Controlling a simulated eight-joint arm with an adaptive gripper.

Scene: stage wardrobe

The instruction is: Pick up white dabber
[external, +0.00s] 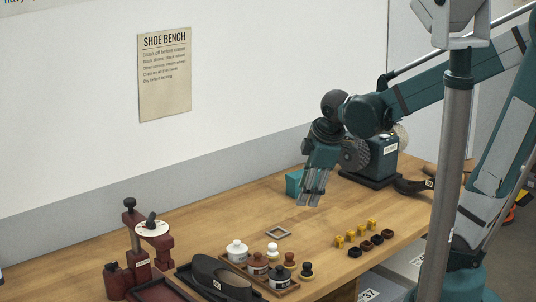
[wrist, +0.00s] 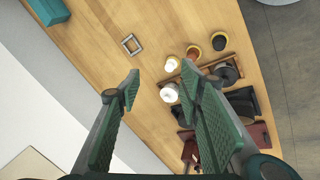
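The white dabber (external: 271,250) stands on the wooden bench beside the jar tray, in a row with a brown dabber (external: 289,260) and a black dabber (external: 306,271). In the wrist view the white dabber (wrist: 172,64) shows a pale round top, just beyond the fingertips and right of the middle of the gap. My gripper (external: 312,202) is above the bench, behind and to the right of the dabbers, pointing down. In the wrist view my gripper (wrist: 160,84) has its two fingers spread with nothing between them.
A wooden tray (external: 265,283) holds a white jar (external: 237,252) and darker jars close to the dabbers. A grey square frame (external: 278,232) lies behind. Small yellow and dark pieces sit to the right. A black shoe (external: 222,280) and a red stand (external: 158,239) are left.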

